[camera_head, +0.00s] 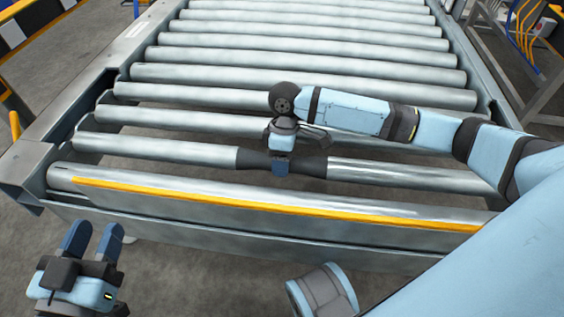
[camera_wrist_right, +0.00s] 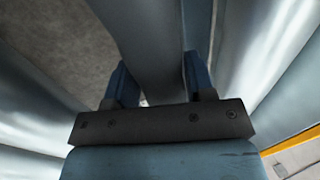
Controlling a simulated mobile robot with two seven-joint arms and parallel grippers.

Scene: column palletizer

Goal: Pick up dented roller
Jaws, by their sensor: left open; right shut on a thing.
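The roller with a dark middle section (camera_head: 400,173) lies across the conveyor frame, second from the front edge. In the right wrist view the roller (camera_wrist_right: 150,35) passes between the two blue fingers of this gripper (camera_wrist_right: 156,72). The roller looks still seated in line with its neighbours. My left gripper (camera_head: 92,240) is open and empty, in front of the conveyor at the lower left.
Several plain rollers (camera_head: 300,73) run behind in the conveyor. The steel side rail (camera_head: 60,110) stands on the left. A front beam with a yellow strip (camera_head: 270,204) lies between me and the rollers. Grey floor at the lower left is clear.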

